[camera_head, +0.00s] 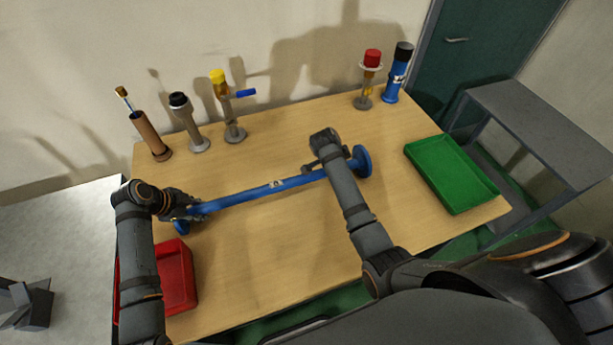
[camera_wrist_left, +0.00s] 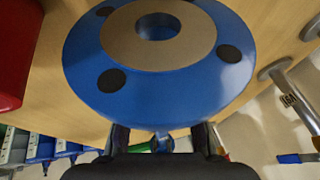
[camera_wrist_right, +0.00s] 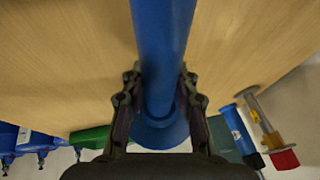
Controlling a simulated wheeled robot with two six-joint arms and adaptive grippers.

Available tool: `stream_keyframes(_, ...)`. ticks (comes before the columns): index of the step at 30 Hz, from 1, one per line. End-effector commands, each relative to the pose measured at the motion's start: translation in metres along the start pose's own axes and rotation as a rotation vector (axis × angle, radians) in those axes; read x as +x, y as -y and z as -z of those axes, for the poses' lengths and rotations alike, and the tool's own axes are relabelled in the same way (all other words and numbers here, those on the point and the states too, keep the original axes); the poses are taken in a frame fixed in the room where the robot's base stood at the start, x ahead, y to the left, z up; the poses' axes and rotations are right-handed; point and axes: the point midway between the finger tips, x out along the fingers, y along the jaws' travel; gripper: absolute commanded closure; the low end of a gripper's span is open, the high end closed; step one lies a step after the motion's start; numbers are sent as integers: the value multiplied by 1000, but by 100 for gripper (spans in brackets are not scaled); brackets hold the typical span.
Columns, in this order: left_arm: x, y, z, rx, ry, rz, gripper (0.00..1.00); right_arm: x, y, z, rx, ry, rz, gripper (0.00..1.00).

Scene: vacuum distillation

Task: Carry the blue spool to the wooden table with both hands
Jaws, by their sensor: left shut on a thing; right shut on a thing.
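The blue spool (camera_head: 262,190), a long pipe with a round flange at each end, lies across the middle of the wooden table (camera_head: 310,240) in the head view. I cannot tell whether it touches the top. My left gripper (camera_head: 188,207) is shut on the pipe at its left end, just behind the flange. That flange (camera_wrist_left: 105,85) fills much of the left wrist view and hides most of the grip. My right gripper (camera_head: 318,168) is shut on the pipe near its right flange (camera_head: 361,161). The right wrist view shows the pipe (camera_wrist_right: 162,45) between both fingers.
A red tray (camera_head: 175,280) sits at the table's front left and a green tray (camera_head: 450,175) at its right. Several upright fittings, including a brown one (camera_head: 150,135) and a blue one (camera_head: 395,78), stand along the back edge. A grey table (camera_head: 545,115) stands at the right.

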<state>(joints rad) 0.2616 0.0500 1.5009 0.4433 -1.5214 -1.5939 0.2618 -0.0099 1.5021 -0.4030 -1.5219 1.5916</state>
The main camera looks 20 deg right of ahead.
Motion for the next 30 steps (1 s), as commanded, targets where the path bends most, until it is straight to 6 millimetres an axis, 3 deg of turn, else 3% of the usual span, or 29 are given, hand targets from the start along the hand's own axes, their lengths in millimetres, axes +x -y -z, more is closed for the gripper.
stream_keyframes(2,6,0,-3,2,0,6,100,6,0,-1,2,-4,6,100)
stream_keyframes(3,5,-1,-3,0,2,0,67,5,-1,-1,0,-3,1,67)
stream_keyframes(7,4,-1,-2,0,1,0,49,4,-1,-1,0,-2,0,49)
stream_keyframes(16,3,-1,-2,0,1,0,48,4,-1,-2,0,0,0,48)
stream_keyframes(19,-5,-1,-3,1,1,1,48,4,-1,-2,0,0,0,48)
stream_keyframes(30,-89,-1,-3,2,5,3,48,4,-1,-2,0,0,0,48)
